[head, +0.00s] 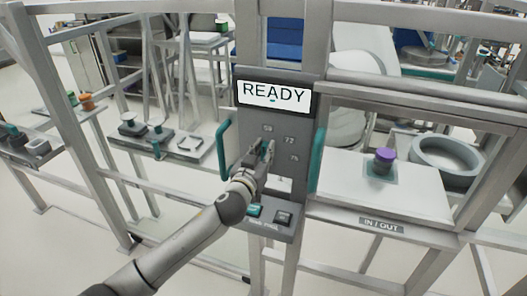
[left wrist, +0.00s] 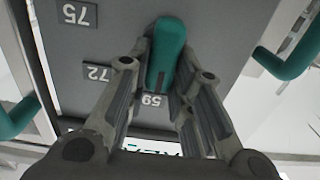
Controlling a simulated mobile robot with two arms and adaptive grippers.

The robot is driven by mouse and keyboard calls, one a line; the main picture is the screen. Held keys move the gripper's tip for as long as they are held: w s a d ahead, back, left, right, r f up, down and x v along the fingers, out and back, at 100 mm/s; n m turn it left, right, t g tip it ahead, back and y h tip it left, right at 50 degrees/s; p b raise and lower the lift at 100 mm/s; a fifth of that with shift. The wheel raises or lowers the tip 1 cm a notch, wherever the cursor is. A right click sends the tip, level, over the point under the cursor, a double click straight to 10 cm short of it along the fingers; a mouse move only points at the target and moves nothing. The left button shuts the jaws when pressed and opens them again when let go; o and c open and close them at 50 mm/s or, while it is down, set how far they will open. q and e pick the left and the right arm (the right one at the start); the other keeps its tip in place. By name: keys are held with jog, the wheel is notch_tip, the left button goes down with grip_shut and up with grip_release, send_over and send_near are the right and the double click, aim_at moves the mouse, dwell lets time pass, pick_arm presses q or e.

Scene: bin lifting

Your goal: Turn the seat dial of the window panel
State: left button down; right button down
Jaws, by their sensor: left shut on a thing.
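The window panel (head: 301,135) is a grey upright box with a lit display (head: 272,96) reading READY. The teal seat dial (head: 270,147) is on its front, among the labels 59, 72 and 75. In the left wrist view the dial (left wrist: 167,45) is an elongated teal knob with a dark line on it, its lined end close to the label 59 (left wrist: 153,99). My left gripper (head: 263,158) is shut on the dial, with one finger on each side in the left wrist view (left wrist: 160,88). The gripper hides part of the dial in the head view. My right gripper is not in view.
Teal handles stand on the panel's left (head: 222,151) and right (head: 318,160) sides. Below are a teal button (head: 254,210) and a dark button (head: 283,217). At right, a white IN/OUT shelf (head: 350,195) holds a purple-topped piece (head: 384,161). Grey frame bars surround the panel.

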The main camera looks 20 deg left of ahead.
pick_arm(q)
jog(key=m, duration=0.6)
jog(key=d+f+m+p, duration=0.1)
jog(key=m, duration=0.6)
jog(key=d+f+m+p, duration=0.1)
jog(key=m, duration=0.5)
jog(key=shift+f+m, duration=0.15)
jog(key=shift+m, duration=0.25)
dwell(0.4)
jog(key=c, duration=1.3)
grip_release()
